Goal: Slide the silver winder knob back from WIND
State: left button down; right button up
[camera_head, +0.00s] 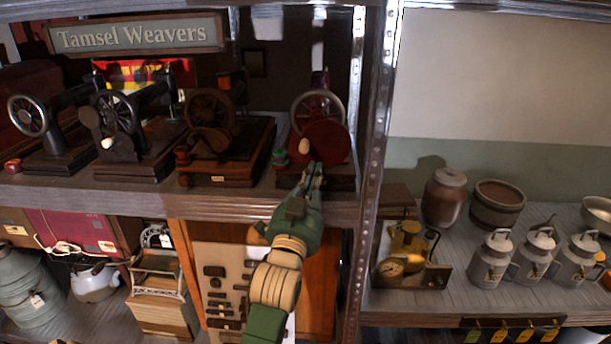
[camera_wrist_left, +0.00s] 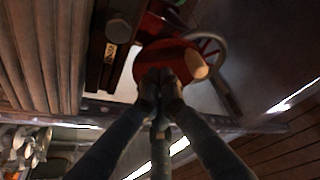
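The rightmost sewing machine on the upper shelf has a dark red round body (camera_head: 325,142), a spoked handwheel (camera_head: 317,104) and a cream crank handle (camera_head: 304,146). In the left wrist view its red disc (camera_wrist_left: 150,62) and cream handle (camera_wrist_left: 197,66) lie just beyond my fingertips. A dull grey knob (camera_wrist_left: 118,28) sits beside a small lettered plate (camera_wrist_left: 109,53); I cannot read WIND or tell whether this is the silver winder knob. My left gripper (camera_head: 314,170) is in front of this machine, its fingers together (camera_wrist_left: 160,82); contact is unclear. My right gripper is not in view.
Several other sewing machines (camera_head: 122,125) stand to the left under the sign (camera_head: 137,35). A perforated metal upright (camera_head: 373,150) rises just right of the machine. Milk cans (camera_head: 493,260) and crocks (camera_head: 445,197) stand on the right shelf.

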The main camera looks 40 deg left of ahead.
pick_arm(q)
jog(key=f, duration=0.1)
jog(key=a+f, duration=0.2)
jog(key=shift+s+a+f+p, duration=0.1)
jog(key=shift+s+p, duration=0.2)
jog(key=shift+p, duration=0.1)
jog(key=s+a, duration=0.1)
jog(key=a, duration=0.1)
jog(key=s+a, duration=0.1)
jog(key=shift+s+a+p, duration=0.15)
jog(key=shift+a+p, duration=0.15)
jog(key=shift+a, duration=0.1)
jog(key=shift+d, duration=0.1)
